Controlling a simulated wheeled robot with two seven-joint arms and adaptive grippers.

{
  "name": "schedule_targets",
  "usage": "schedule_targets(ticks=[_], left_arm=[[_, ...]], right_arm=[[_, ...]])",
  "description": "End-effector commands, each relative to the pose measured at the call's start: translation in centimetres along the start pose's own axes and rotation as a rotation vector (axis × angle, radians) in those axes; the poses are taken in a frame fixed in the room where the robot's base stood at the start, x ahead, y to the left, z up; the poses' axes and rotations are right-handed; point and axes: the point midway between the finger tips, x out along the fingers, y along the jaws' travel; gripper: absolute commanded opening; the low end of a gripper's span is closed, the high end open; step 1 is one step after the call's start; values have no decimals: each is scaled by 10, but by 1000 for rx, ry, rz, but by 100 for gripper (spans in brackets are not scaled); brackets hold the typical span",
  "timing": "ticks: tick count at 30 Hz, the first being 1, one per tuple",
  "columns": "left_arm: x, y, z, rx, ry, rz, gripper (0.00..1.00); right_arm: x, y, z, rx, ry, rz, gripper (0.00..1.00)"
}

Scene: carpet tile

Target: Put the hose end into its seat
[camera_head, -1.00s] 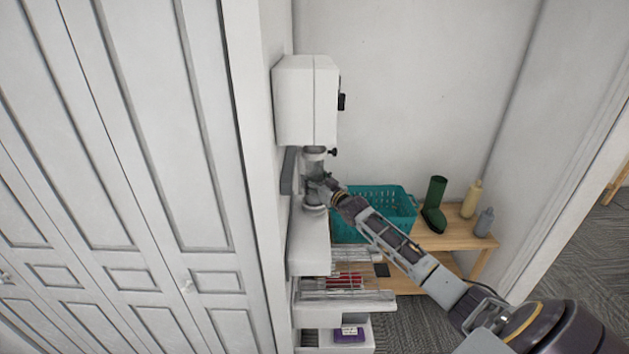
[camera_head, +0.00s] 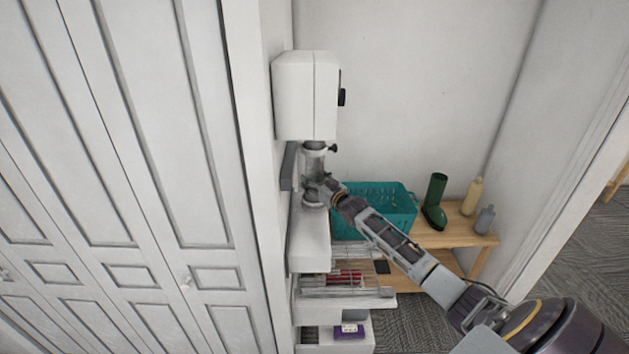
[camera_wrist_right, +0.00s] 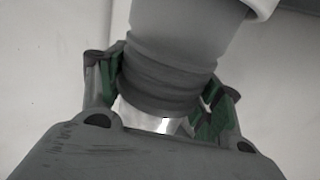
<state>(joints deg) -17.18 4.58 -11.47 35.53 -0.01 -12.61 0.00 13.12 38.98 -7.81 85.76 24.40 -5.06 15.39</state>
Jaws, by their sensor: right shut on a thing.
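The hose end shows in the right wrist view as a wide grey ribbed cylinder (camera_wrist_right: 170,65). My right gripper (camera_wrist_right: 165,92) is shut on it, with green-padded fingers on both sides. In the head view the right gripper (camera_head: 322,188) is at the grey upright hose piece (camera_head: 313,160), under a white wall-mounted box (camera_head: 306,95). A pale rim (camera_wrist_right: 264,8) shows at the top right of the wrist view; I cannot tell whether it is the seat. The fingers partly hide the hose's lower part. My left gripper is not in view.
A teal basket (camera_head: 402,222) stands on a wooden bench (camera_head: 455,240), behind my right forearm, with a green boot (camera_head: 436,195) and two bottles (camera_head: 473,197). White drawers and wire racks (camera_head: 345,290) lie below. A panelled white door or cabinet front (camera_head: 150,130) fills the left.

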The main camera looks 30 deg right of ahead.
Motion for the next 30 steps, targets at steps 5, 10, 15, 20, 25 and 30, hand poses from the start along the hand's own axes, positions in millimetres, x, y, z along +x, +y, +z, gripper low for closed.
schedule_targets(ticks=[5, 10, 15, 20, 25, 30], left_arm=[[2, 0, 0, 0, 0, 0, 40], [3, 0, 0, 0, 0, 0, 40], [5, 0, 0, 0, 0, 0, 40], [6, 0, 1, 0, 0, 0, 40], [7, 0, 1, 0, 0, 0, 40], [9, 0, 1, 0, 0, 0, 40]], right_arm=[[0, 0, 3, 0, 1, 0, 37], [0, 0, 5, 0, 1, 0, 37], [0, 0, 8, 0, 1, 0, 37], [0, 0, 10, 0, 0, 0, 37], [0, 0, 13, 0, 0, 0, 37], [0, 0, 16, 0, 0, 0, 37]])
